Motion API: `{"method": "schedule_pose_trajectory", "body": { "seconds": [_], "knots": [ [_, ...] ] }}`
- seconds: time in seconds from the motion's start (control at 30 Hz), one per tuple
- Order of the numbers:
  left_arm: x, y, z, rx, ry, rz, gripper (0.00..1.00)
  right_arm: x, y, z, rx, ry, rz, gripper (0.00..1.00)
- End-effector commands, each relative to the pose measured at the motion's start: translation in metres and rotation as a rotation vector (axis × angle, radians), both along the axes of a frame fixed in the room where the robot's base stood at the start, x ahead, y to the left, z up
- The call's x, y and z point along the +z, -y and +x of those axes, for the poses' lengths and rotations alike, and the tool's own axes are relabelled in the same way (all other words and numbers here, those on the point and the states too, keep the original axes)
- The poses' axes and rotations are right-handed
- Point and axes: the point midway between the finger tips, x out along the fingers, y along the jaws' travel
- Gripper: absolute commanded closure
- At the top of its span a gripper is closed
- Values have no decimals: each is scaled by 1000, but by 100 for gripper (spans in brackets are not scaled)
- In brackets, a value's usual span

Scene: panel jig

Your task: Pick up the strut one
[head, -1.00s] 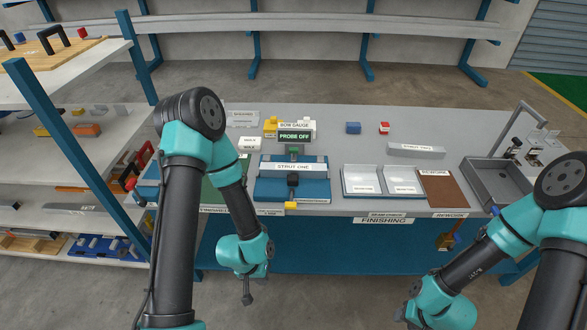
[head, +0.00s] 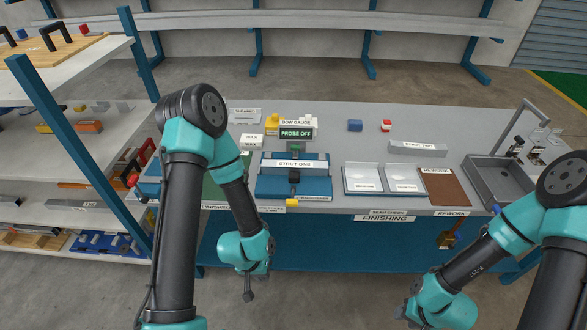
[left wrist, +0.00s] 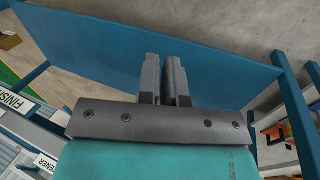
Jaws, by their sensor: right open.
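Strut one (head: 310,164) is a grey bar with a "STRUT ONE" label. It lies across the blue bow gauge (head: 318,188) in the middle of the bench. The gauge display reads "PROBE OFF". My left gripper (head: 248,294) hangs in front of the bench, nearer to me than the strut and apart from it. In the left wrist view its two fingers (left wrist: 165,80) stand close together with a narrow gap and nothing seen between them. My right gripper (head: 404,313) is only partly seen low at the right, open, away from the strut.
Another labelled grey bar (head: 418,149) lies at the back right. Two pale trays (head: 362,180), a brown rework mat (head: 445,187) and a grey bin (head: 495,182) stand to the right of the gauge. A shelf rack with blue posts (head: 80,150) stands at the left.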

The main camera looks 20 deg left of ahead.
Motion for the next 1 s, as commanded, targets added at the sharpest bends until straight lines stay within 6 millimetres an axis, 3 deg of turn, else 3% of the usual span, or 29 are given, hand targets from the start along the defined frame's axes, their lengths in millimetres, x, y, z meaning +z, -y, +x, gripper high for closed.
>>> {"method": "schedule_pose_trajectory", "body": {
  "seconds": [0.07,0.67,1.0],
  "knots": [
    [0,0,0,0,0,0,86,0,0,0,0,0,0,57],
    [0,0,0,0,0,0,28,0,0,0,0,0,0,57],
    [4,-1,6,-20,6,-6,28,0,0,0,0,0,0,57]
  ]
}}
